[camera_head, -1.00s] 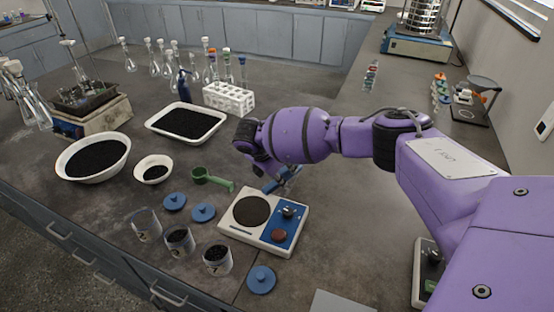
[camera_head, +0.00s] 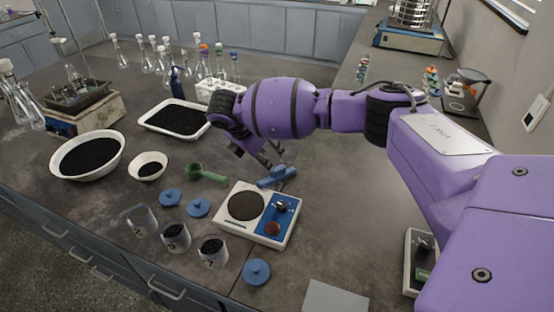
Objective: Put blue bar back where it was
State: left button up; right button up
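The blue bar (camera_head: 277,176) lies on the dark bench top just behind the white stirrer hotplate with a blue panel (camera_head: 257,214). My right gripper (camera_head: 272,155) is just behind and above the bar, pointing down toward the bench. Its two dark fingers show spread apart, with nothing visible between them. The fingers look apart from the bar, though the gap is small. My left gripper is not in view.
A green scoop (camera_head: 206,174), blue lids (camera_head: 198,207) and beakers of black grains (camera_head: 175,237) are left of the hotplate. A white tray (camera_head: 148,122) and tube rack (camera_head: 225,97) stand behind.

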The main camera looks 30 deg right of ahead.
jog(key=v, duration=0.4)
jog(key=shift+a, duration=0.1)
dwell(0.4)
